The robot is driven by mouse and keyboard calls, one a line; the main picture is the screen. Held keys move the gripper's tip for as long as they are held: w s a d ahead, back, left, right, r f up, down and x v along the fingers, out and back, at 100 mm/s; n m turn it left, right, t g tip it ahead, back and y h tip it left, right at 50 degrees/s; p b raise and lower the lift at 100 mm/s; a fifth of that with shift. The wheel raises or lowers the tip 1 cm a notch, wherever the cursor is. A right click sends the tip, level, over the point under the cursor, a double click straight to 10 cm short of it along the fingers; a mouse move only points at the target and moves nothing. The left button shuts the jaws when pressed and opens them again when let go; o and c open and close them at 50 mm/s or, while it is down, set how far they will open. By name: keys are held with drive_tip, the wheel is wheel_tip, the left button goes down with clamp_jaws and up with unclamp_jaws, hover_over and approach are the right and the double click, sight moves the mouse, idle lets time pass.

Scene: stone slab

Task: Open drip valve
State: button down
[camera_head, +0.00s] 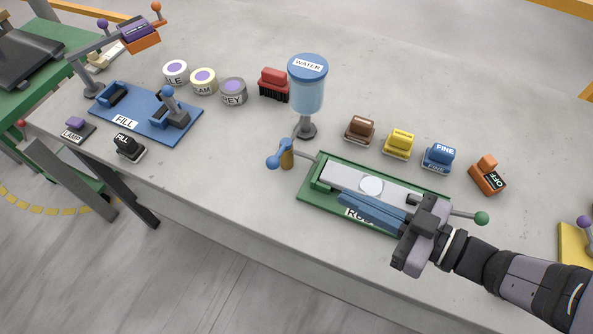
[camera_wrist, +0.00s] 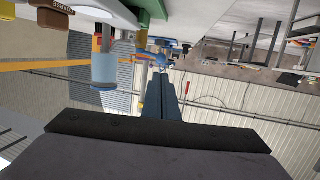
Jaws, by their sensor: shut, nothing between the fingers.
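A blue water tank (camera_head: 307,85) labelled WATER stands on a grey post at the back middle of the slab. Below it is the drip valve (camera_head: 286,155), a brass body with a blue-ended handle (camera_head: 273,162) pointing left and a thin spout toward the green tray. The upside-down wrist view shows the tank (camera_wrist: 104,72) and the blue handle (camera_wrist: 150,50) just beyond my fingertips. My gripper (camera_head: 337,199) is shut and empty, its blue fingers pointing left over the green tray's front side. It is right of the valve and apart from it in the head view.
The green tray (camera_head: 309,193) holds a pale plate with a round white disc; a rod with a green knob (camera_head: 481,218) sticks out right. Several coloured blocks stand behind it. The slab front of the valve is clear.

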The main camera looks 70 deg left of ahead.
drive_tip(key=shift+s, duration=0.15)
drive_tip(key=p, duration=0.2)
approach(278, 166)
drive_tip(key=x, duration=0.6)
drive_tip(key=shift+a, duration=0.25)
